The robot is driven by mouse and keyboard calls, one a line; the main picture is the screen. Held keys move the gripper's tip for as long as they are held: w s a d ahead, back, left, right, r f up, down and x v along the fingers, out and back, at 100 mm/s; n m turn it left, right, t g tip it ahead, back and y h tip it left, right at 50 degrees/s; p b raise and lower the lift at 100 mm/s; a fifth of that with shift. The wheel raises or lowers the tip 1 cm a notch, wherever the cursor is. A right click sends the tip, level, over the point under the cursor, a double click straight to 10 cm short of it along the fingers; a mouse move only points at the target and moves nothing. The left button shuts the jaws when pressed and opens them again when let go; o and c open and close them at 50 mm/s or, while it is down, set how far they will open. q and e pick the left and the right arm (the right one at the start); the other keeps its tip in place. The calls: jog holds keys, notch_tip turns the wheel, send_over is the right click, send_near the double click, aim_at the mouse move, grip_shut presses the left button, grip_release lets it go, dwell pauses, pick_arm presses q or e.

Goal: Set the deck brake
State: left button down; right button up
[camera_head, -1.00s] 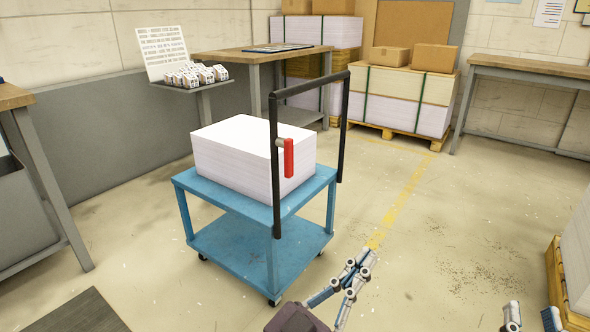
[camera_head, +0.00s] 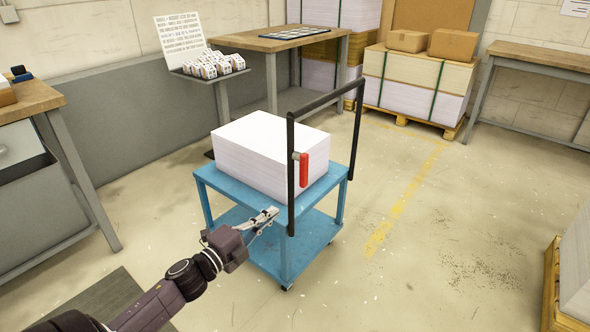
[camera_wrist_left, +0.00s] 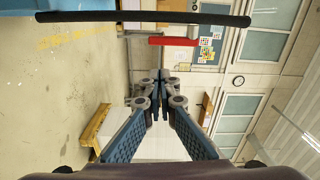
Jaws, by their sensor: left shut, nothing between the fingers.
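The blue deck cart (camera_head: 265,262) stands in the middle of the head view and carries a white stack of paper (camera_head: 262,155). A red brake lever (camera_head: 304,170) hangs on the near post of its black handle frame (camera_head: 291,200). In the left wrist view the red lever (camera_wrist_left: 174,41) lies sideways below the black bar (camera_wrist_left: 140,16), above the fingertips. My left gripper (camera_head: 268,217) is shut and empty, in front of the cart to the left of and below the lever, apart from it in the wrist view (camera_wrist_left: 158,98). My right gripper is out of view.
A shelf with small white boxes (camera_head: 208,65) and a wooden table (camera_head: 275,42) stand behind the cart. A workbench (camera_head: 30,103) is at left. A loaded pallet (camera_head: 550,285) is at right. The floor right of the cart is clear.

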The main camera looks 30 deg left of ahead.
pick_arm(q)
jog(key=shift+w+a+r+m+y, duration=0.1)
jog(key=shift+a+r+m+y, duration=0.1)
jog(key=shift+a, duration=0.45)
jog(key=shift+a+r+m+y, duration=0.1)
jog(key=shift+a+m+y, duration=0.1)
jog(key=shift+a, duration=0.4)
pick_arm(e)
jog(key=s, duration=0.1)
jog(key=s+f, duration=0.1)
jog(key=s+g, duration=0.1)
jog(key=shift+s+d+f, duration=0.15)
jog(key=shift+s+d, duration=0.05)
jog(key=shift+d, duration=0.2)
pick_arm(q)
jog(key=b, duration=0.1)
send_near(301, 180)
jog(key=w, duration=0.5)
jog(key=shift+w+d+r, duration=0.15)
jog(key=shift+w, duration=0.1)
jog(key=shift+w+d, duration=0.1)
jog(key=shift+w, duration=0.7)
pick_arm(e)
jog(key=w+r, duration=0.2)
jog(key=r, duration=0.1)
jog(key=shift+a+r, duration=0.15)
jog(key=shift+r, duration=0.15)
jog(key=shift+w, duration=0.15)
